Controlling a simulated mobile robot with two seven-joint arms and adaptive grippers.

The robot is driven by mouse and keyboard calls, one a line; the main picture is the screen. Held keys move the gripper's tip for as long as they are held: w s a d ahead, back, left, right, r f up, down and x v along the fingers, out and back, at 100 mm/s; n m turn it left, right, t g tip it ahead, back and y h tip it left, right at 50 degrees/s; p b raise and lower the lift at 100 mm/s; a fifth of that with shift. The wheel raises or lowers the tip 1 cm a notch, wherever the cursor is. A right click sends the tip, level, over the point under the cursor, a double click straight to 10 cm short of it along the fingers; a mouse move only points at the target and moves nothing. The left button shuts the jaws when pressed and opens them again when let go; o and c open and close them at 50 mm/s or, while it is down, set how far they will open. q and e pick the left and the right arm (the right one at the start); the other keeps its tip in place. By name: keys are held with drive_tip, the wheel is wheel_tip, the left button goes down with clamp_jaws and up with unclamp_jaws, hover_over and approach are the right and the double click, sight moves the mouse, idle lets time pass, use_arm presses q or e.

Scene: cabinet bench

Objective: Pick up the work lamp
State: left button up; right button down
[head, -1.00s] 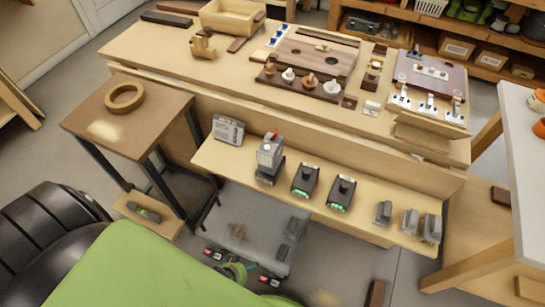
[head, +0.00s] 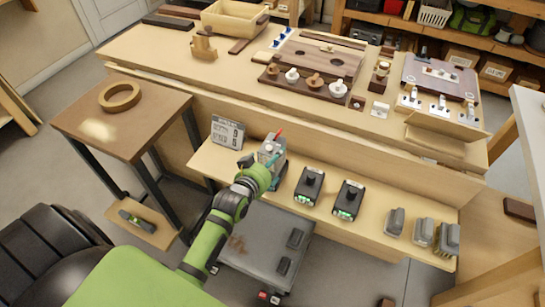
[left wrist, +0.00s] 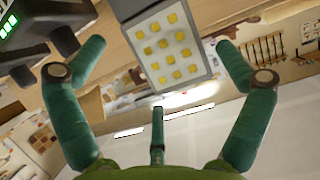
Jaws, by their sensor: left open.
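The work lamp (head: 271,149) is a grey block with a red piece on top. It stands upright on the light wooden shelf below the bench top. In the left wrist view its lamp face (left wrist: 165,46) shows rows of yellow LEDs. My left gripper (head: 264,165) is at the near side of the lamp and hides part of its lower body. In the left wrist view the green fingers of that gripper (left wrist: 158,57) are spread open, with the lamp face between them and gaps on both sides. My right gripper is not in view.
Two black chargers with green lights (head: 309,186) (head: 347,199) stand just right of the lamp. A grey panel box (head: 227,131) stands to its left. Several grey blocks (head: 421,231) are at the shelf's right end. The bench top edge runs above and behind the shelf.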

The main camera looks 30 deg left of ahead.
use_arm(q)
drive_tip(key=x, duration=0.6)
drive_tip(key=shift+s+a+f, duration=0.1)
drive_tip(key=shift+f, duration=0.15)
drive_tip(key=shift+r, duration=0.1)
drive_tip(key=c, duration=1.4)
